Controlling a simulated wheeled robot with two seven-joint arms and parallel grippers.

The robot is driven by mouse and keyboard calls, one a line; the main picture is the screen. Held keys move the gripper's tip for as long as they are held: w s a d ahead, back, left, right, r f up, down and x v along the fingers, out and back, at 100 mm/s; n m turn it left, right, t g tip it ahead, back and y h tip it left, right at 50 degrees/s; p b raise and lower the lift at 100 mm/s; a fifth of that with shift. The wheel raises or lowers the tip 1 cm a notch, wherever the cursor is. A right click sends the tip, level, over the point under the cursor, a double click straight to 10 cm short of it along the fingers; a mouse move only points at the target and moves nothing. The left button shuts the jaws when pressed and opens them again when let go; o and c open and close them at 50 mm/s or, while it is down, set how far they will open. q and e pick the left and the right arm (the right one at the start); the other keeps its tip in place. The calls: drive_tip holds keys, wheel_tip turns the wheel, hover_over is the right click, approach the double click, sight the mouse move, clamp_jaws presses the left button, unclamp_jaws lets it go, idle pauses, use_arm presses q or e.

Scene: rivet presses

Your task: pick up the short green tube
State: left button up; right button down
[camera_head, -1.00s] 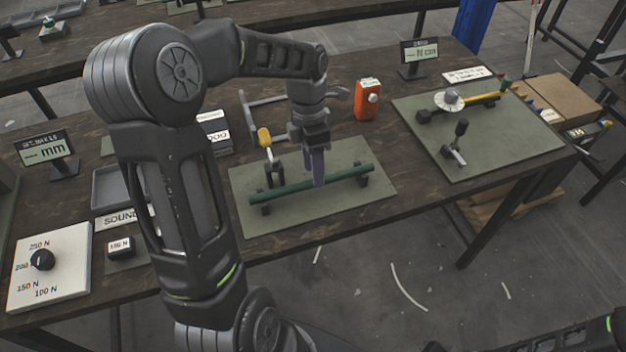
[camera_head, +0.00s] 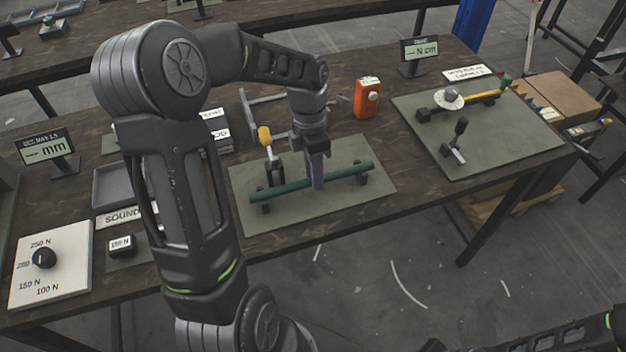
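A dark green tube (camera_head: 290,190) lies level across two dark supports on a grey-green mat (camera_head: 370,203) in the middle of the table. My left gripper (camera_head: 317,186) points down at the tube, a little right of its middle. Its purplish fingers overlap the tube in the picture. The fingers show edge-on, so I cannot tell whether they are closed on the tube. My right gripper is not in view; only a dark part of my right arm shows at the bottom right.
A yellow-handled clamp (camera_head: 266,142) stands on the mat just left of the gripper. An orange device (camera_head: 367,98) is behind it. A second mat (camera_head: 500,150) with a yellow-and-black fixture lies to the right. A dial panel (camera_head: 55,275) and a grey tray (camera_head: 118,187) are at the left.

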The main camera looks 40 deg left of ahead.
use_arm(q)
clamp_jaws()
idle(0.5)
wheel_tip(320, 180, up, 10)
drive_tip(key=b, duration=0.1)
idle(0.4)
idle(0.4)
